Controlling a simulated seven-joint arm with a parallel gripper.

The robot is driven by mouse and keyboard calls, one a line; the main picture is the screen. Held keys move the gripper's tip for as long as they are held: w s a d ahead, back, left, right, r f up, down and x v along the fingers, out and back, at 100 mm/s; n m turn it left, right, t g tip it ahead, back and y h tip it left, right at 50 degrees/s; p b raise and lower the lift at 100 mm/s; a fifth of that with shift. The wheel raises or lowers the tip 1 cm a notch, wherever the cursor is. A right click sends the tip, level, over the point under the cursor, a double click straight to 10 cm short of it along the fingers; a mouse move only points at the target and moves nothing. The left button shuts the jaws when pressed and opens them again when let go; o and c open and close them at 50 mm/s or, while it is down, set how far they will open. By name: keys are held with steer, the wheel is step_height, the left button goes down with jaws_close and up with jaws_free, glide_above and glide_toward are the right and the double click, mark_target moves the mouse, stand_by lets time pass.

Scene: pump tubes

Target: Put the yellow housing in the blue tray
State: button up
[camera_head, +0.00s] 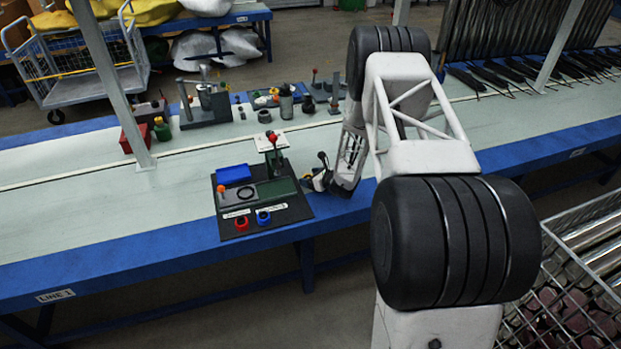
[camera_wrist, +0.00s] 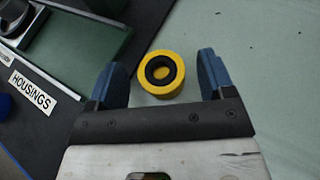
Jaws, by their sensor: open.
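The yellow housing (camera_wrist: 147,88), a short round ring with a black inner ring, is on the pale bench top in the wrist view. My gripper (camera_wrist: 161,68) is open, with one blue finger on either side of the housing and a small gap at each side. In the head view my gripper (camera_head: 319,180) is low over the bench, right of the black mat; I cannot make out the housing clearly there. The blue tray (camera_head: 233,174) sits at the back left of the black mat, apart from my gripper.
The black mat (camera_head: 291,213) holds a green fixture (camera_head: 278,188), a red-knobbed lever (camera_head: 273,142), a red ring (camera_head: 241,223) and a blue ring (camera_head: 263,217). A HOUSINGS label (camera_wrist: 32,92) shows in the wrist view. Tools stand behind; the bench left of the mat is clear.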

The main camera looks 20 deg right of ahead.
steer(key=shift+r, duration=0.2)
steer(key=shift+v, duration=6)
steer(key=s+a+r+n+g+y, duration=0.1)
steer(key=s+a+r+n+g, duration=0.25)
steer(key=a+r+n, duration=0.55)
steer(key=s+a+r+n+g+y, duration=0.2)
steer(key=s+a+r, duration=0.3)
steer(key=r, duration=0.8)
steer(key=s+a+r+n+g+h, duration=0.1)
steer(key=s+a+r+n+g, duration=0.1)
steer(key=s+a+r+n, duration=0.3)
steer(key=s+a+r+n+g+h, duration=0.1)
steer(key=s+a+r+n+g, duration=0.1)
steer(key=s+r, duration=0.5)
steer(key=s+r+n+h, duration=0.2)
steer(key=s+r+n, duration=0.1)
steer(key=s, duration=0.6)
steer(key=s+d+r+n+h, duration=0.1)
steer(key=s+r+n+h, duration=0.2)
steer(key=s, duration=0.6)
steer(key=s+r+n+h, duration=0.3)
steer(key=s+n, duration=0.2)
steer(key=s, duration=0.4)
steer(key=shift+t, duration=0.35)
